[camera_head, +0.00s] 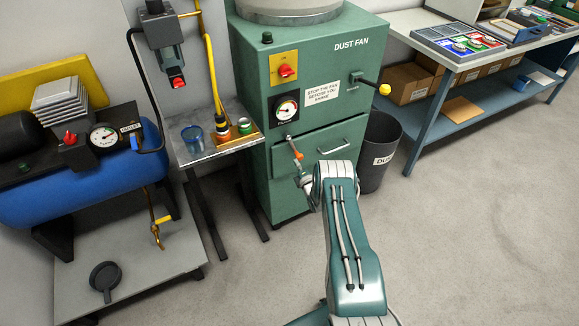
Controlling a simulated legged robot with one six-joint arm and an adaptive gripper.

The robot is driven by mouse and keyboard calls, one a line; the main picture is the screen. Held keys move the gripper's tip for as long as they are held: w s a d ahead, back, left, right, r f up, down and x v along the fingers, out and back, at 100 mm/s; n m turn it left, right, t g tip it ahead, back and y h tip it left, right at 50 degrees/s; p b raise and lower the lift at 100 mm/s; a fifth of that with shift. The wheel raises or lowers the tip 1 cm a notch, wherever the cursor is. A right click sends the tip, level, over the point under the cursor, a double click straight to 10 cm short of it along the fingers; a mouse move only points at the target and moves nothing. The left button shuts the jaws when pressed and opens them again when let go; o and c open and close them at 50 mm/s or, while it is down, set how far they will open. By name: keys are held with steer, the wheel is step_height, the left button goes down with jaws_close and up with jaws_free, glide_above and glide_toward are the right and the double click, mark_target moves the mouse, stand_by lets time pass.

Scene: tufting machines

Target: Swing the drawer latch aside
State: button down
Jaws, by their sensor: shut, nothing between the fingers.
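The green dust fan cabinet (258,110) stands in the middle. Its drawer (338,137) has a pale bar handle (333,147) and appears closed. The drawer latch (290,142) is a small metal lever at the drawer's upper left, hanging down and slanting right to an orange-red knob (299,156). My gripper (300,177) is small in view, just below the knob, and partly hidden by my teal arm. It is shut and empty. A gap seems to show between gripper and knob, but I cannot tell whether they touch.
Above the drawer are a gauge (286,108), a red switch (286,71) and a yellow-knobbed lever (384,89). A dark bin (378,150) stands right of the cabinet. A metal side table (190,154) stands left. Open floor lies at the right.

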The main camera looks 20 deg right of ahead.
steer(key=d+r+n, duration=0.6)
steer(key=d+n, duration=0.2)
steer(key=n, duration=0.1)
steer(key=shift+w+r+t+y, duration=0.15)
steer(key=shift+r+t+y, duration=0.15)
steer(key=shift+r, duration=0.05)
stand_by(0.4)
stand_by(0.4)
steer(key=s+f, duration=0.5)
steer(key=s, duration=0.5)
steer(key=shift+s, duration=0.3)
stand_by(0.5)
